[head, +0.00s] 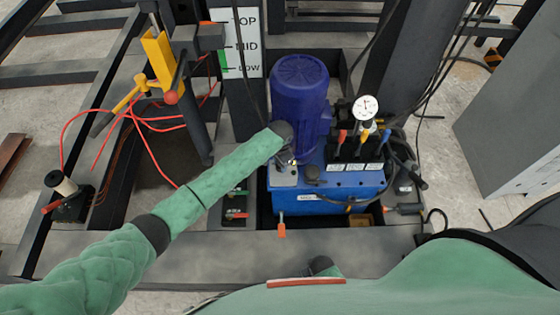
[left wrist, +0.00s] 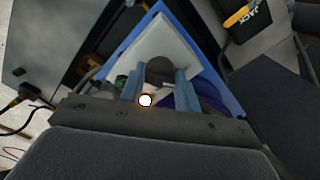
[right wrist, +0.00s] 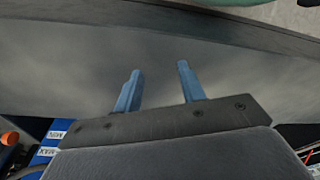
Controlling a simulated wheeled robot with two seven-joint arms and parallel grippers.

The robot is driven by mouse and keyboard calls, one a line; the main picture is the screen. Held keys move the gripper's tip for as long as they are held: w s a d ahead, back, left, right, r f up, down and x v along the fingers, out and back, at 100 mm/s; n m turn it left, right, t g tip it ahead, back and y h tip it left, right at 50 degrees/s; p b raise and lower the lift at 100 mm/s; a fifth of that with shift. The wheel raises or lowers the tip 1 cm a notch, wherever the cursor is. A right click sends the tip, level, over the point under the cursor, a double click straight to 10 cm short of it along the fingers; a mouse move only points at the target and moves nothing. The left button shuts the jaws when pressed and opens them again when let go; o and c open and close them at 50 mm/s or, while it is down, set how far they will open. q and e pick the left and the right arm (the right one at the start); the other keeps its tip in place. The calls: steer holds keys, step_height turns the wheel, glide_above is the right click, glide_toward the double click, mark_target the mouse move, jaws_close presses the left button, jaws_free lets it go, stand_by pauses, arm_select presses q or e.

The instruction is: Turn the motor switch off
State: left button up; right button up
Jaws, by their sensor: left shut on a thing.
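The motor switch is a pale box (head: 286,175) on top of the blue power unit, in front of the blue motor (head: 300,95). My left gripper (head: 287,157) reaches down to it and hides most of its top. In the left wrist view a dark round knob (left wrist: 160,70) stands on the pale plate (left wrist: 165,45), between the blue fingers of my left gripper (left wrist: 160,87). The fingers are shut on this knob. Its turned position is hard to read. My right gripper (right wrist: 158,88) is open and empty, facing a bare grey surface (right wrist: 60,65).
A pressure gauge (head: 366,108) and several coloured valve levers (head: 343,136) stand right of the switch. An orange-tipped handle (head: 282,230) sticks out in front. A yellow lever (head: 160,62) and red hoses are at left. A grey frame beam (head: 210,258) crosses in front.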

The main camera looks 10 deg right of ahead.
arm_select(q)
steer(key=shift+n+p, duration=0.3)
steer(key=shift+n, duration=0.2)
arm_select(e)
steer(key=shift+s+d+f, duration=0.15)
steer(key=shift+f, duration=0.4)
steer(key=shift+s+d+f, duration=0.1)
steer(key=shift+d+f, duration=0.05)
steer(key=shift+f, duration=0.4)
arm_select(q)
steer(key=o, duration=1)
steer(key=shift+r, duration=0.25)
step_height(320, 180, up, 7)
steer(key=shift+r+b, duration=0.15)
steer(key=shift+b, duration=0.85)
arm_select(e)
steer(key=r, duration=0.3)
steer(key=w+a+r, duration=0.1)
steer(key=r, duration=0.1)
steer(key=shift+a, duration=0.1)
